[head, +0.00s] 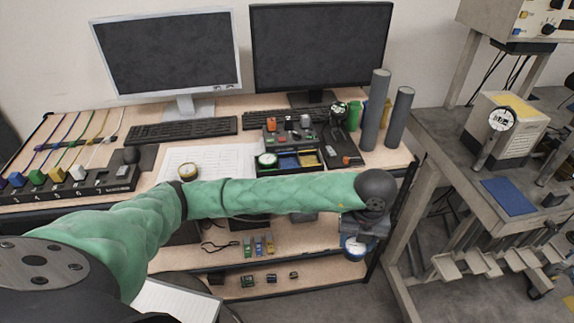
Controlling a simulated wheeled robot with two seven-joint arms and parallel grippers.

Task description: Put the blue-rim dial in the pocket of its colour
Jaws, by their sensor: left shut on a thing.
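The blue-rim dial (355,247) has a white face and hangs at the left gripper (358,235), near the desk's right front corner. My left gripper is shut on it. The fingertips are partly hidden by the wrist. A black tray (287,171) on the desk has coloured pockets. Its blue pocket (289,163) looks empty, with the yellow pocket (308,159) to its right. A green-rim dial (266,160) sits at the tray's left end. A yellow-rim dial (188,172) lies on the desk, left of the tray. My right gripper is not in view.
Behind the tray stands a block with coloured knobs (289,133). Two grey cylinders (375,112) stand at the desk's back right. My left arm crosses in front of the tray. A lower shelf (300,277) holds small parts. A grey workbench (500,190) stands at right.

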